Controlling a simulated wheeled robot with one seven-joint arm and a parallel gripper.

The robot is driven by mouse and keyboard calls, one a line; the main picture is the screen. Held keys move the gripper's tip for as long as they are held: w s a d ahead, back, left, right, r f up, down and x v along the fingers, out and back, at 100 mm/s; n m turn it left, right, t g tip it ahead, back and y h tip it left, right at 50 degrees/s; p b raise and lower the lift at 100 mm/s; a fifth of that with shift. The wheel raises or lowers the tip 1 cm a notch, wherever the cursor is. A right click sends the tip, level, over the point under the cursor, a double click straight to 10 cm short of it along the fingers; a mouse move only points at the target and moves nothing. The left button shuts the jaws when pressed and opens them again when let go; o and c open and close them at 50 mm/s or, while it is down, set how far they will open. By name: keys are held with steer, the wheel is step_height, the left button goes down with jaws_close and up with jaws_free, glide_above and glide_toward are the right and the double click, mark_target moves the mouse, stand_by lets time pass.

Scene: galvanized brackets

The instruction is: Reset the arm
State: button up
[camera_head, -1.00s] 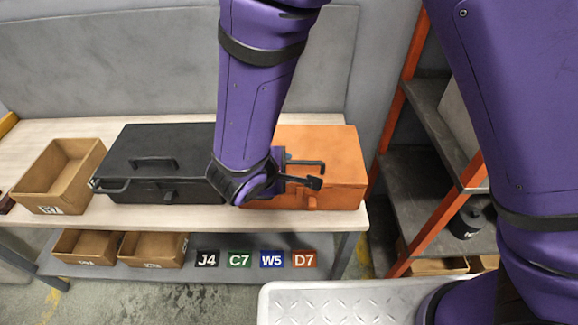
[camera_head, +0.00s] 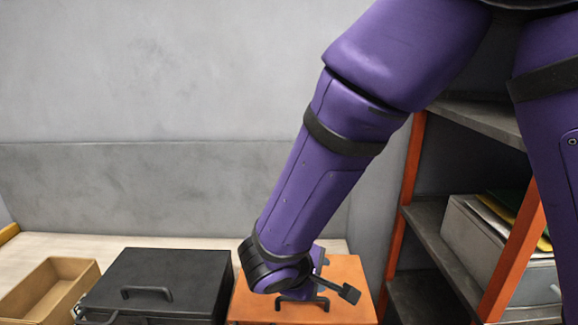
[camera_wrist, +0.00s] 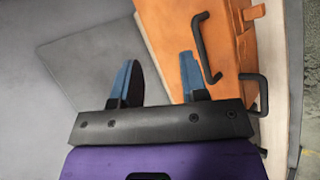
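My gripper (camera_wrist: 157,78) is open in the wrist view, its two blue fingers apart with nothing between them. In the head view, my purple arm reaches down from the upper right, and its wrist is in front of the orange toolbox (camera_head: 352,276). My wrist hides most of the fingers there. The orange toolbox also shows in the wrist view (camera_wrist: 185,30), beyond and to the right of the fingers, with its black handle (camera_wrist: 204,50) beside the right finger. I cannot tell whether they touch.
A black toolbox (camera_head: 185,272) with a handle stands left of the orange one on the pale bench (camera_head: 70,243). An open cardboard bin (camera_head: 50,290) is farther left. At the right, an orange-framed shelf (camera_head: 408,185) holds a grey file box (camera_head: 475,235). A grey wall is behind.

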steer(key=s+d+r+m+g+y, duration=0.1)
steer(key=s+d+r+m+g, duration=0.1)
steer(key=d+r+m, duration=0.4)
steer(key=s+d+r+m+g, duration=0.1)
steer(key=d+r+g, duration=0.1)
steer(key=d+r, duration=0.7)
steer(key=s+d+r+m+t+y, duration=0.1)
steer(key=s+d+r+m+y, duration=0.1)
steer(key=s+d, duration=0.3)
steer(key=s+d+r+m+t+y, duration=0.1)
steer(key=s+d+r+m+y, duration=0.2)
steer(key=s+d+r, duration=0.2)
steer(key=s, duration=0.2)
steer(key=shift+s+r+m, duration=0.25)
steer(key=shift+s+m, duration=0.05)
steer(key=shift+m, duration=0.1)
stand_by(0.4)
